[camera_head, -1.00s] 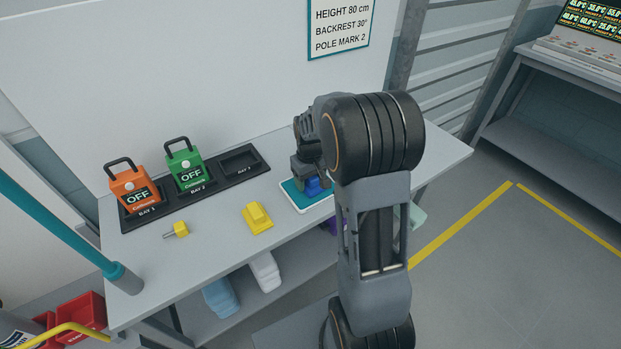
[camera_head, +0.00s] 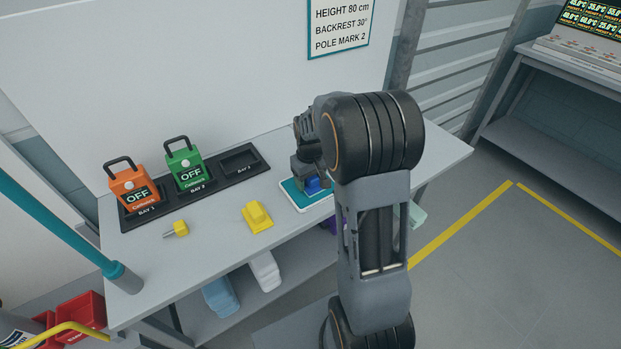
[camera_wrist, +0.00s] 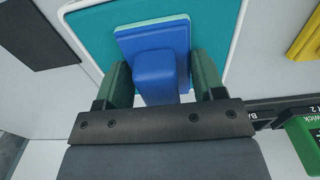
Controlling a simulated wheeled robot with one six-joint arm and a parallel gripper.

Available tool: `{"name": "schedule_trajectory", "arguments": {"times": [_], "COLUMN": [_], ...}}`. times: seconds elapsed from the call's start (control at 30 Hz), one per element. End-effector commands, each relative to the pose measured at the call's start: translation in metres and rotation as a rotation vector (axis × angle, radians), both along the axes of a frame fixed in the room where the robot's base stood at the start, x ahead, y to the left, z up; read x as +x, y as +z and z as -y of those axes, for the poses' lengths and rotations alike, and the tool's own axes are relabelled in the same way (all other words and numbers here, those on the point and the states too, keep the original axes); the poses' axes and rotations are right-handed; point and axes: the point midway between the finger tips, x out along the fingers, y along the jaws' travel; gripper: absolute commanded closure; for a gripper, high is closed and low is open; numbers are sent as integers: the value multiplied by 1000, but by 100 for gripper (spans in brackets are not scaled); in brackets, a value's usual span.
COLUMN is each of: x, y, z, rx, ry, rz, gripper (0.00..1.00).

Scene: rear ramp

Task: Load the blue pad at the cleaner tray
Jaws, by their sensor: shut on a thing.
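The blue pad (camera_wrist: 154,72) has a raised block-shaped grip on a flat blue base with a light green under-layer. It is over the teal surface of a white-rimmed tray, and I cannot tell whether it touches it. My gripper (camera_wrist: 160,82) has its two green-padded fingers on either side of the pad's grip, shut on it. In the head view the blue pad (camera_head: 313,184) shows below my gripper (camera_head: 308,175), partly hidden by my arm. The tray (camera_head: 291,192) lies on the grey bench, its right part hidden by my arm.
A yellow block (camera_head: 257,216) and a small yellow piece (camera_head: 176,229) lie on the bench, left of the tray. A black rack (camera_head: 250,170) holds orange (camera_head: 134,191) and green (camera_head: 186,168) units; bay 3 is empty. A teal pole (camera_head: 60,225) crosses at the left.

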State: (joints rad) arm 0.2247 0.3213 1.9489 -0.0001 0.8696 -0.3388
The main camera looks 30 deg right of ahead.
Motion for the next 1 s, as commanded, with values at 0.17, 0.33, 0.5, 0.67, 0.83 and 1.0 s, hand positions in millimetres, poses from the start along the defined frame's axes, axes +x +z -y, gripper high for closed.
{"name": "schedule_trajectory", "arguments": {"times": [0.17,0.33,0.5,0.67,0.83,1.0], "x": [-1,-1,-1,-1,-1,0], "y": [-2,0,10,24,39,54], "z": [0,0,0,0,0,0], "rx": [1,2,1,1,1,0], "ry": [0,0,0,0,0,0], "rz": [-4,-4,-3,-3,-2,-1], "gripper": [56,56,56,56,56,56]}}
